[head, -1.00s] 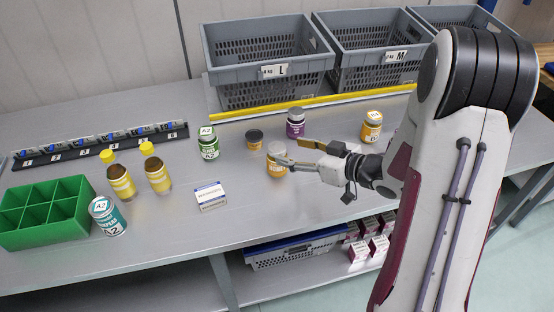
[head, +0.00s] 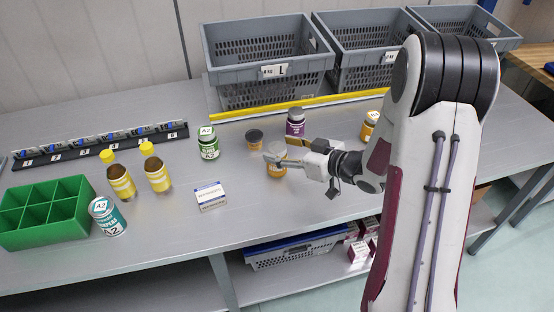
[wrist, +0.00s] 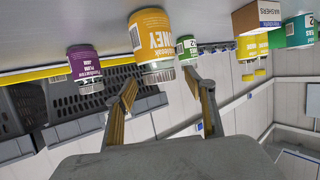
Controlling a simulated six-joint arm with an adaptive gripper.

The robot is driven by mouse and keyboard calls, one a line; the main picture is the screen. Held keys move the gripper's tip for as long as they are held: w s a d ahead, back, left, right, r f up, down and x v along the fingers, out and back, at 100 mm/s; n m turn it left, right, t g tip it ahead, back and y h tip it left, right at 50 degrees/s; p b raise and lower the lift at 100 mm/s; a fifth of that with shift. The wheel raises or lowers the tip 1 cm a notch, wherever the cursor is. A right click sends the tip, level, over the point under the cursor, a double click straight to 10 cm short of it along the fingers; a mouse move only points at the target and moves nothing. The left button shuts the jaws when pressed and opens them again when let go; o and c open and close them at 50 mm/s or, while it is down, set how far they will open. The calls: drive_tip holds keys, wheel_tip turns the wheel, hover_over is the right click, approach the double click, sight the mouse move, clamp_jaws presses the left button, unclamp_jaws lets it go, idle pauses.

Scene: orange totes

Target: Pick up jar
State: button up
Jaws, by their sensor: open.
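A honey jar (head: 276,171) with a yellow-orange label and pale lid stands on the grey table. It shows upside down in the wrist view (wrist: 152,45), ahead of and between my finger lines. My gripper (head: 275,154) is open at the jar, and a finger hides part of its top in the head view. In the wrist view the two fingertips (wrist: 161,80) are spread apart with nothing clasped. Contact with the jar cannot be told. A purple plum jam jar (head: 295,123) stands behind, and also shows in the wrist view (wrist: 84,68).
A green jar (head: 208,145) and a small dark-lidded tub (head: 254,140) stand nearby. A white box (head: 211,196) lies front left. Another yellow jar (head: 370,125) is partly behind my arm. Grey crates (head: 268,55) line the back; a green divided bin (head: 45,211) is far left.

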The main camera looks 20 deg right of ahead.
drive_tip(key=shift+x, duration=1.15)
drive_tip(key=c, duration=1.5)
